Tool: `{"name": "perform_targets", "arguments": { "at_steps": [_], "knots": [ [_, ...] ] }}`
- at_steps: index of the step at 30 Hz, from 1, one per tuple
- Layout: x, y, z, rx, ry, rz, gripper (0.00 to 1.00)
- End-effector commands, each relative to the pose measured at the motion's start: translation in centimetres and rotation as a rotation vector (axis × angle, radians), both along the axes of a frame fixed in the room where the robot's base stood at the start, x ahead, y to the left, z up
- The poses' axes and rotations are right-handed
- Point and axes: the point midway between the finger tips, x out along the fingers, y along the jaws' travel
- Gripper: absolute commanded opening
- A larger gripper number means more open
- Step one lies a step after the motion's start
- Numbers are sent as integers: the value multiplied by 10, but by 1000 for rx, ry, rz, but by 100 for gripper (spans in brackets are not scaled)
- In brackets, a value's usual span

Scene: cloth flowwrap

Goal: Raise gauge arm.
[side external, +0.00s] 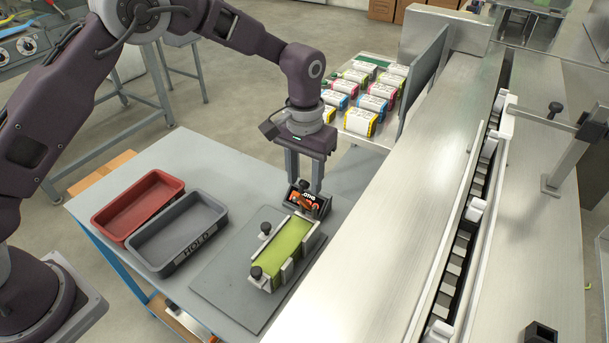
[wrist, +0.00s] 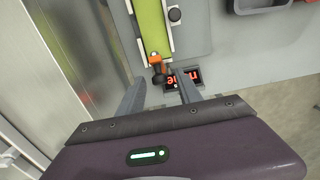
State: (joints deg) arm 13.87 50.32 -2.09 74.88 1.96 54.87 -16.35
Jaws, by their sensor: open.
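The gauge fixture has a green bed (side external: 287,245) between light metal side pieces with black knobs. It lies on a dark grey plate (side external: 228,283) and shows in the wrist view as a green strip (wrist: 150,25). At its near end in the wrist view is a small orange arm (wrist: 154,60) with a dark knob. A black display (side external: 309,203) with glowing orange-red characters stands beside that end; part of it shows in the wrist view (wrist: 182,79). My gripper (side external: 304,184) is open and empty, pointing down over that end. In the wrist view its fingertips (wrist: 160,78) appear either side of the knob; contact cannot be told.
A red tray (side external: 126,233) and a grey tray (side external: 166,263) marked HOLD stand left of the plate, both empty. A conveyor (side external: 400,240) runs along the right. Several wrapped packs (side external: 361,122) lie behind. The table's back left is clear.

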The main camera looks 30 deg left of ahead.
Motion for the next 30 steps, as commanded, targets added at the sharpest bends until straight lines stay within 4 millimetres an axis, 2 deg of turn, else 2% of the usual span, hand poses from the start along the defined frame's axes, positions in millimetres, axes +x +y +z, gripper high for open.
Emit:
{"name": "perform_targets", "arguments": {
  "at_steps": [2,6,8,9,30],
  "knots": [
    [0,0,0,0,0,0,42],
    [0,0,1,0,-1,0,14],
    [0,0,1,0,-1,0,2],
    [0,0,1,0,-1,-1,0],
    [0,0,1,-1,-2,-1,0]
  ]
}}
